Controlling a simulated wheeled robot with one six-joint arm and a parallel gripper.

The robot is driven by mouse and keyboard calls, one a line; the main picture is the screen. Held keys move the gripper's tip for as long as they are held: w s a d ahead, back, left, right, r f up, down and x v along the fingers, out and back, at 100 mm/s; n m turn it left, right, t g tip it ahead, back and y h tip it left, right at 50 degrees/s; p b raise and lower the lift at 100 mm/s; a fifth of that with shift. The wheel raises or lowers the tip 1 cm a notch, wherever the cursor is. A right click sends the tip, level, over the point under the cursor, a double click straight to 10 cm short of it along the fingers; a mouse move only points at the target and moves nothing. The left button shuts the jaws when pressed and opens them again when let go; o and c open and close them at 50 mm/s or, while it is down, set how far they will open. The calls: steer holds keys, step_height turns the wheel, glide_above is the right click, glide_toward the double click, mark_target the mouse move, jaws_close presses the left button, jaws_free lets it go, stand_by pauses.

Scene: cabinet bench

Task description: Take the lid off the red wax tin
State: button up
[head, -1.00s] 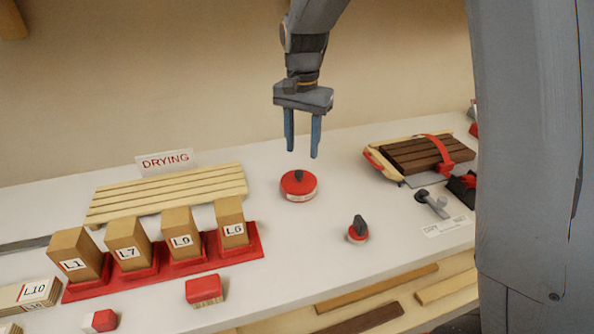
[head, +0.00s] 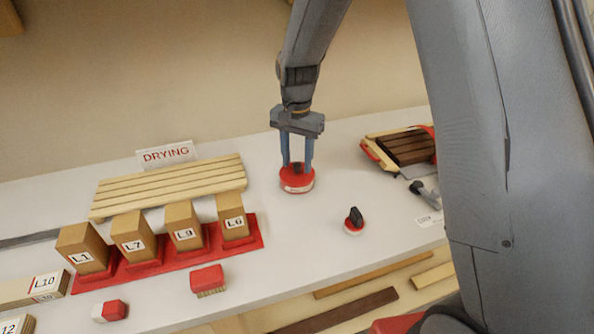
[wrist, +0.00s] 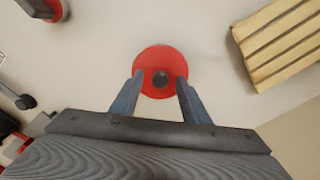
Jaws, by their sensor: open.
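The red wax tin (head: 297,185) stands upright on the white bench, with a red lid and a dark knob on top. In the wrist view its round red lid (wrist: 160,60) shows from above, with the dark knob (wrist: 160,79) near its middle. The lid is on the tin. My gripper (head: 297,165) is open and pointing down over the tin, its blue fingers on either side of the knob. In the wrist view my gripper (wrist: 160,80) has its two fingertips apart over the lid, with nothing held. I cannot tell whether the tips touch the lid.
A slatted drying rack (head: 168,187) with a DRYING sign (head: 166,155) stands left. In front are several labelled blocks in a red holder (head: 258,231). A small red-and-black knobbed item (head: 354,222) is right of the tin, and a dark slatted board (head: 405,148) lies beyond.

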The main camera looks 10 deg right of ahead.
steer(key=shift+c, duration=0.4)
jaws_close()
steer(key=shift+r, duration=0.1)
